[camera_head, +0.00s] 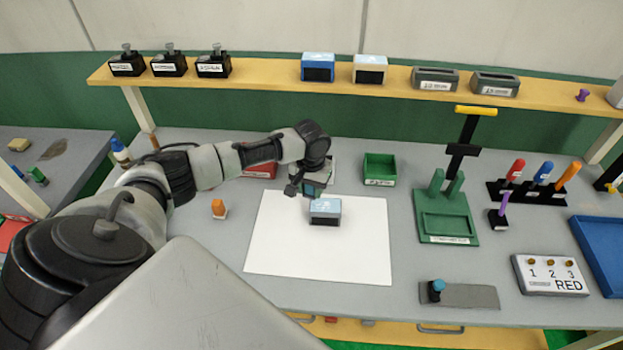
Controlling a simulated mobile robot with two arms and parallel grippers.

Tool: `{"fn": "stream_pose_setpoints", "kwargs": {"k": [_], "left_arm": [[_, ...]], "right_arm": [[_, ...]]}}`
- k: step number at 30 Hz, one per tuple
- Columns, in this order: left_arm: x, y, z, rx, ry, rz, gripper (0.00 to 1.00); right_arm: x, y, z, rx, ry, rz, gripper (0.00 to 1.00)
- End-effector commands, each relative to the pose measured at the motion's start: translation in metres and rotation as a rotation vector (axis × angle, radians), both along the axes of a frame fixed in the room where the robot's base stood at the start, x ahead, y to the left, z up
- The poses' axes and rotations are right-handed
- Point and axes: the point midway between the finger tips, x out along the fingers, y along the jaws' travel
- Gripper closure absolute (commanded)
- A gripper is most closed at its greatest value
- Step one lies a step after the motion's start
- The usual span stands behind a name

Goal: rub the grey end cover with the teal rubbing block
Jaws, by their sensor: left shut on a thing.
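The grey end cover (325,217) sits on the white sheet near its upper middle. Its top face is light blue and its dark opening faces me. My left gripper (309,191) reaches in from the left and is shut on the teal rubbing block (314,187). The fingers hide much of the block. The block is at the rear left of the cover's top, and I cannot tell whether they touch. My right gripper is not in view.
The white sheet (310,258) is otherwise clear. A green bin (379,169) and a green press stand (444,227) stand to the right. A grey plate with a blue knob (465,296) lies at front right. A small orange-topped item (218,208) stands left of the sheet.

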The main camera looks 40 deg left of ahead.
Motion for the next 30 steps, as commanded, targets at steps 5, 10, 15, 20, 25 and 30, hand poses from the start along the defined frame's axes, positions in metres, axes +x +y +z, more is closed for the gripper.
{"fn": "stream_pose_setpoints", "kwargs": {"k": [5,10,15,20,25,30], "left_arm": [[0.001,0.004,0.019,0.000,0.000,0.001,0.86],[0.003,0.008,0.033,0.000,0.000,0.001,0.86],[0.004,0.010,0.037,0.000,0.000,0.001,0.86],[0.004,0.010,0.036,0.000,0.000,0.001,0.86],[0.004,0.010,0.036,0.000,0.000,0.001,0.86],[0.004,0.009,0.036,0.000,0.000,-0.001,0.86]], "right_arm": [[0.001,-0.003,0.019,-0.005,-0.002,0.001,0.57],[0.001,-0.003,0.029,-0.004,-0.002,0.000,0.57],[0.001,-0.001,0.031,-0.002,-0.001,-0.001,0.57],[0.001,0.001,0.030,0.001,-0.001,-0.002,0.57],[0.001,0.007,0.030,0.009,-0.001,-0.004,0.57],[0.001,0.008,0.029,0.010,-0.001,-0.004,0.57]]}}
